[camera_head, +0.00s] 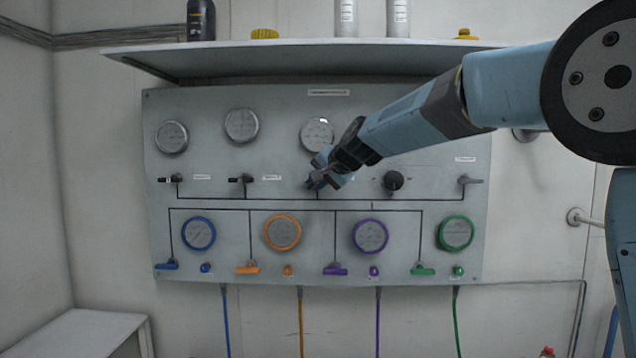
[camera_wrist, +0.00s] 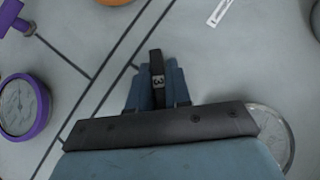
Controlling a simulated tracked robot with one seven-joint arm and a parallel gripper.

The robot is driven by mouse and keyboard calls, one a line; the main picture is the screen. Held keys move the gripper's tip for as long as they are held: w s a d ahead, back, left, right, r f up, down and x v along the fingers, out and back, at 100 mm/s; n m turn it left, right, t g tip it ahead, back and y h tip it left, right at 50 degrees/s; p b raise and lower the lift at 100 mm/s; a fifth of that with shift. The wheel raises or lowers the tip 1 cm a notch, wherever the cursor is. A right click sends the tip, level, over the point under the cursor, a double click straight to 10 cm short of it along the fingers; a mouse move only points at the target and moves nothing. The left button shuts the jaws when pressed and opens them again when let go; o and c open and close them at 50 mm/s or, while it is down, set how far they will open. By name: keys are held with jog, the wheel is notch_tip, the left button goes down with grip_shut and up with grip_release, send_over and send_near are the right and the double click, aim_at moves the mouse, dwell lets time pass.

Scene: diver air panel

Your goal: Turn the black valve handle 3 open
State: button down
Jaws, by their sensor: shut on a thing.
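In the wrist view the bar lies at a slant to the black lines on the panel. In the head view my gripper (camera_head: 318,181) is at the panel, below the third upper gauge (camera_head: 317,134), and hides the handle.
Coloured gauges and levers, including a purple lever (camera_head: 335,270), sit below. A shelf (camera_head: 250,47) overhangs the panel.

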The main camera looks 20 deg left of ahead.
jog(key=shift+f+n+h, duration=0.2)
jog(key=shift+n+h, duration=0.2)
jog(key=shift+h, duration=0.25)
jog(key=shift+f+n+h, duration=0.2)
jog(key=shift+n+h, duration=0.2)
jog(key=shift+h, duration=0.25)
jog(key=shift+n+h, duration=0.8)
jog(key=shift+h, duration=0.8)
jog(key=shift+r+t, duration=0.1)
jog(key=shift+t, duration=0.2)
jog(key=c, duration=1.2)
grip_release()
jog(key=shift+w, duration=0.1)
jog(key=shift+o, duration=0.3)
jog(key=shift+r, duration=0.15)
jog(key=shift+s+d+r, duration=0.1)
jog(key=shift+s+r, duration=0.25)
jog(key=v, duration=1.2)
jog(key=shift+s+r, duration=0.2)
jog(key=shift+s, duration=0.1)
